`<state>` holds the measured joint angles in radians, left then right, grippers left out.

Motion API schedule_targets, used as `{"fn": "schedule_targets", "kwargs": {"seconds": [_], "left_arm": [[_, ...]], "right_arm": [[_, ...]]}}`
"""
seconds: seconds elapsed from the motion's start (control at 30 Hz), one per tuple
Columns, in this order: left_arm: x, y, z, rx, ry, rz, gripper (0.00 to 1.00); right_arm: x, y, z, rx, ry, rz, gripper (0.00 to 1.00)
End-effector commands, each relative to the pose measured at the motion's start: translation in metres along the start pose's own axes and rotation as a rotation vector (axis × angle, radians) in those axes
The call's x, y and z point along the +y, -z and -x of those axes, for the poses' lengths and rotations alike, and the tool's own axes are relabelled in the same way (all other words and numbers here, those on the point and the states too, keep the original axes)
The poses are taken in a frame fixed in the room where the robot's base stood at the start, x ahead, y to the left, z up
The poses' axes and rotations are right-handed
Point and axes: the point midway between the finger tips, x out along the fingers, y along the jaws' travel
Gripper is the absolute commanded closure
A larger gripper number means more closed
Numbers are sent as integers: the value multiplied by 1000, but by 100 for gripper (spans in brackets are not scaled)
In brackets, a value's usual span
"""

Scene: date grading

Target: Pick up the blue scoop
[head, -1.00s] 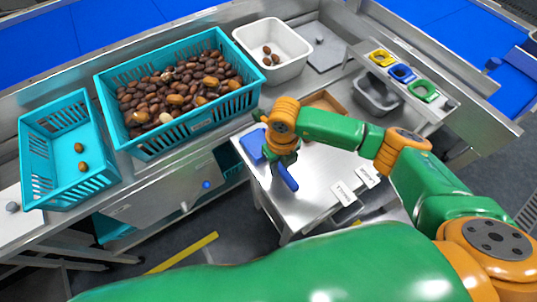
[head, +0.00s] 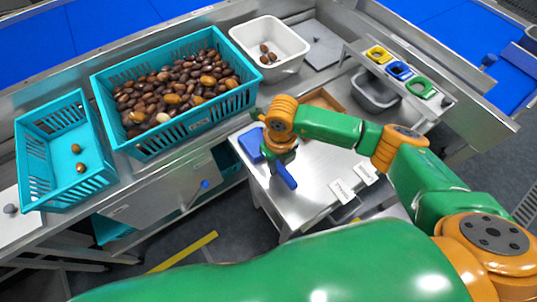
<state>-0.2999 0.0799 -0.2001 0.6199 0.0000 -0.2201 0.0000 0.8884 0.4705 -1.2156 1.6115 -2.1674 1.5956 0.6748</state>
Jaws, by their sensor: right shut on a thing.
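The blue scoop (head: 286,176) is at the small steel table (head: 314,178) in the middle of the head view. A blue part shows on each side of my right gripper (head: 279,162), and the stretch between is hidden by it. My right gripper points down and is shut on the scoop. I cannot tell whether the scoop touches the table top. My left gripper is not in view.
A large teal crate (head: 150,152) full of dates stands behind. A smaller teal crate (head: 60,196) and a white bin (head: 287,66) hold a few dates. White label cards (head: 343,191) are at the table's right edge. Yellow, blue and green frames (head: 420,87) sit on a shelf.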

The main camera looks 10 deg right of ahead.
Motion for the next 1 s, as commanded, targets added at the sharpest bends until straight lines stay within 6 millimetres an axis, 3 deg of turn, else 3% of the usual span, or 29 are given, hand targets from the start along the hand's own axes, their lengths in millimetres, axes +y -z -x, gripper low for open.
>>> {"fn": "schedule_targets", "kwargs": {"seconds": [0.17, 0.33, 0.5, 0.57, 0.7, 0.8, 1.0], "left_arm": [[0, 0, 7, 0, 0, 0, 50], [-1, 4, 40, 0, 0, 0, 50], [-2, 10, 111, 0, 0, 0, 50], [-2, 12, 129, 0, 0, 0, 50], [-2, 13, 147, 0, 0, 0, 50], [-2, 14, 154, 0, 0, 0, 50], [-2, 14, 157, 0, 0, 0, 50]], "right_arm": [[0, 0, 8, 0, 0, 0, 100], [0, 1, 46, 1, 0, 1, 100], [-3, 42, 102, 4, 0, 1, 100], [-4, 58, 116, 6, -1, 1, 100], [-7, 102, 124, 5, 0, 1, 100], [-9, 123, 129, 4, 0, 0, 100], [-10, 140, 131, 0, 0, -1, 100]]}}
